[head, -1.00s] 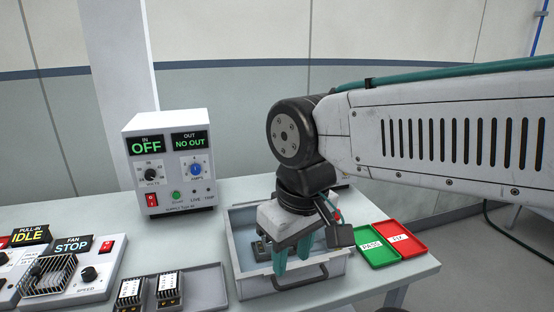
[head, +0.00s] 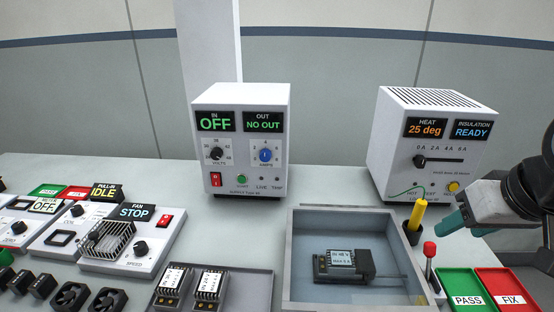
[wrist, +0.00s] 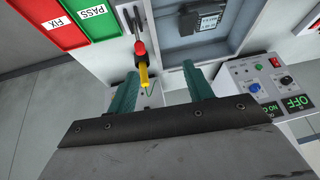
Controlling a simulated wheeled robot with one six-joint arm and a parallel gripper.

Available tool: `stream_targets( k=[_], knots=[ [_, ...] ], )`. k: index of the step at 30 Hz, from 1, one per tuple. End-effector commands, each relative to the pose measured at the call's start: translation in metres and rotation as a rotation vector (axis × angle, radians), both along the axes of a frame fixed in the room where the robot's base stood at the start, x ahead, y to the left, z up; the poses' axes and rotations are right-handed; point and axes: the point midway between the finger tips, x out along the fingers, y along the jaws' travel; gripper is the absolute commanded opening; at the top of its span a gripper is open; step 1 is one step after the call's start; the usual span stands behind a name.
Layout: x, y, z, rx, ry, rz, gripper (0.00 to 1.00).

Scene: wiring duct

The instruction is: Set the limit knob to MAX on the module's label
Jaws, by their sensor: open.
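The supply (head: 240,150) stands at the back, reading OFF and NO OUT. Its blue AMPS knob (head: 265,156) is at the right of its panel; a black VOLTS knob (head: 216,153) is at the left. The blue knob also shows in the wrist view (wrist: 255,88). A dark module (head: 368,264) lies in the grey tray (head: 300,250); its pale label (head: 342,257) has text, including a voltage line, too small to read surely. My gripper (head: 462,226) is open and empty at the right, away from the supply. Its teal fingers are apart in the wrist view (wrist: 160,88).
Yellow (head: 417,214) and red-topped (head: 429,250) tools stand right of the tray. A heat tester (head: 430,145) stands behind them. PASS (head: 463,286) and FIX (head: 505,288) trays lie front right. Fan unit (head: 135,238) and several modules lie left. The supply's front is clear.

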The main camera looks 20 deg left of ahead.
Motion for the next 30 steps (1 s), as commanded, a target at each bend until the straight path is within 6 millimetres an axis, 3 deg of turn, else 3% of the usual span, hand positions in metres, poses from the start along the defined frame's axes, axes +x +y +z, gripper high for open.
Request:
stream_targets(
  k=[1, 3, 6, 10, 15, 18, 21, 26, 30],
  knots=[
    [0.029, 0.032, -0.003, 0.025, -0.065, 0.063, 0.51],
    [0.067, 0.076, -0.002, 0.061, -0.185, 0.127, 0.51],
    [0.111, 0.139, -0.003, 0.097, -0.354, 0.193, 0.51],
    [0.151, 0.219, -0.012, 0.108, -0.570, 0.236, 0.51],
    [0.168, 0.308, -0.035, 0.051, -0.839, 0.243, 0.51],
    [0.163, 0.344, -0.050, -0.004, -0.972, 0.229, 0.51],
    [0.153, 0.368, -0.062, -0.059, -1.073, 0.216, 0.51],
    [0.141, 0.385, -0.072, -0.117, -1.166, 0.199, 0.51],
    [0.148, 0.390, -0.073, -0.130, -1.186, 0.190, 0.51]
  ],
)
